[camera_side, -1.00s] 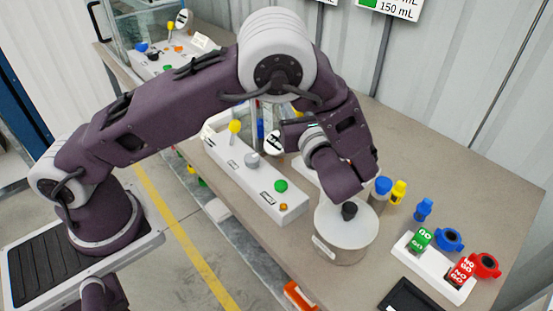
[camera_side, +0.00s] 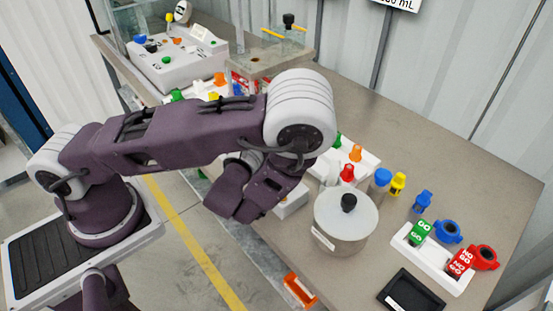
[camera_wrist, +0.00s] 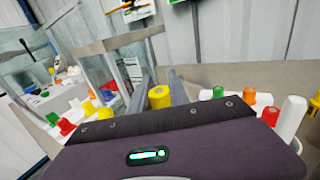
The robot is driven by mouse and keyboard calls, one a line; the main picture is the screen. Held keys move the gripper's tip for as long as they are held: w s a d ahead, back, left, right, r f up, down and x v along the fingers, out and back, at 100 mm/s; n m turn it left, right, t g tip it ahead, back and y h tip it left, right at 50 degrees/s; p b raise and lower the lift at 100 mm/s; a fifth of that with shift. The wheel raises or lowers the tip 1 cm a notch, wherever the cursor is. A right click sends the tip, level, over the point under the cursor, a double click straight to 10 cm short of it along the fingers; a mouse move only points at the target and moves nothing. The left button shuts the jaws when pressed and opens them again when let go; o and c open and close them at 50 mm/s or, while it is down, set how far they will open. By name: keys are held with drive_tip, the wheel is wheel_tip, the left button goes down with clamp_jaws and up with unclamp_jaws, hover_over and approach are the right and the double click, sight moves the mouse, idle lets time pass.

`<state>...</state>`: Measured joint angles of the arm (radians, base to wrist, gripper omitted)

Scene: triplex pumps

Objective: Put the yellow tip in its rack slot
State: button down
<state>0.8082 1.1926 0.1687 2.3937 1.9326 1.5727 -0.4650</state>
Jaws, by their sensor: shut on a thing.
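The yellow tip (camera_wrist: 160,97) is between the two fingers of my gripper (camera_wrist: 162,88) in the wrist view. The gripper is shut on it. In the side view my arm hides the gripper fingers and the held tip. A white rack (camera_side: 371,162) with green, orange and red tips stands just right of my arm in the side view. In the wrist view, green (camera_wrist: 218,92), orange (camera_wrist: 248,95) and red (camera_wrist: 270,116) tips stand to the right of the fingers. I cannot make out the empty slot.
A grey pot with a black knob (camera_side: 348,202) stands in front of the rack. Blue and yellow bottles (camera_side: 398,184), a GO/NO GO gauge tray (camera_side: 431,266) and a black pad (camera_side: 411,293) are to the right. Clear-walled equipment (camera_wrist: 122,65) is left of the fingers in the wrist view.

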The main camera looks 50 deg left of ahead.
wheel_tip(320, 180, up, 25)
drive_tip(key=w+a+r+n+g+y, duration=0.2)
drive_tip(key=w+a+n+g+y, duration=0.3)
drive_tip(key=a+n+g+y, duration=0.5)
drive_tip(key=a+f+n+g, duration=0.2)
drive_tip(key=a+f+g, duration=0.3)
drive_tip(key=a+f, duration=0.1)
drive_tip(key=shift+w+a+f+g+h, duration=0.2)
drive_tip(key=shift+w+f+g+h, duration=0.2)
drive_tip(key=shift+w, duration=0.05)
wheel_tip(320, 180, down, 10)
drive_tip(key=shift+r, duration=0.25)
drive_tip(key=shift+f, duration=0.1)
